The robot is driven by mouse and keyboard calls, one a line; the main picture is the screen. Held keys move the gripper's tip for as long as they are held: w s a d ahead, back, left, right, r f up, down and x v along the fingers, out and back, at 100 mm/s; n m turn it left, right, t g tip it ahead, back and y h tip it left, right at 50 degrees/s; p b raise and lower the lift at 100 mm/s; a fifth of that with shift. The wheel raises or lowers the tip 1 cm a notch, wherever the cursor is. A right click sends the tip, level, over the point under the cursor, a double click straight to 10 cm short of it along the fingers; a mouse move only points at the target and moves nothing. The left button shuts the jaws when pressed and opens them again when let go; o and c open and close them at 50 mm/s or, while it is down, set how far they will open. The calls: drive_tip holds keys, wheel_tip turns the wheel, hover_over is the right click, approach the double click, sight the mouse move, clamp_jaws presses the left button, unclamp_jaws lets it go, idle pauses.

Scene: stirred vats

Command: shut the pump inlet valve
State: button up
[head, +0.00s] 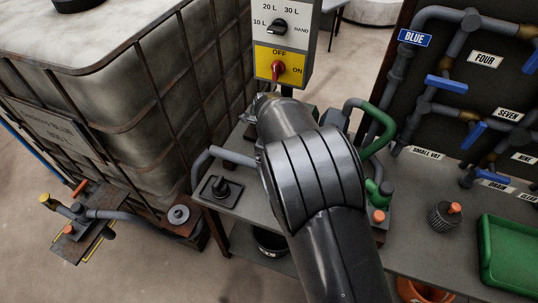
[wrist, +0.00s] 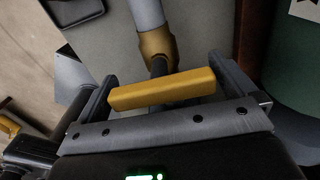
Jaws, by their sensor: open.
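A yellow lever handle (wrist: 162,90) on a brass valve body (wrist: 157,46) fills the middle of the wrist view. A grey pipe (wrist: 147,12) runs up from the brass body. My gripper (wrist: 162,74) is open, with one finger to the left of the handle and one to the right. The handle lies crosswise between them; I cannot tell whether either finger touches it. No label for this valve is readable. In the head view my arm covers my gripper and the valve.
A control box (head: 268,62) with a red switch stands behind my arm. A caged tank (head: 130,90) is at left. At right are a pipe board with blue levers (head: 446,83), a green hose (head: 384,125) and a green tray (head: 512,252) on the bench.

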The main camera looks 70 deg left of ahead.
wheel_tip(320, 180, up, 11)
drive_tip(key=shift+f, duration=0.1)
idle(0.3)
idle(0.4)
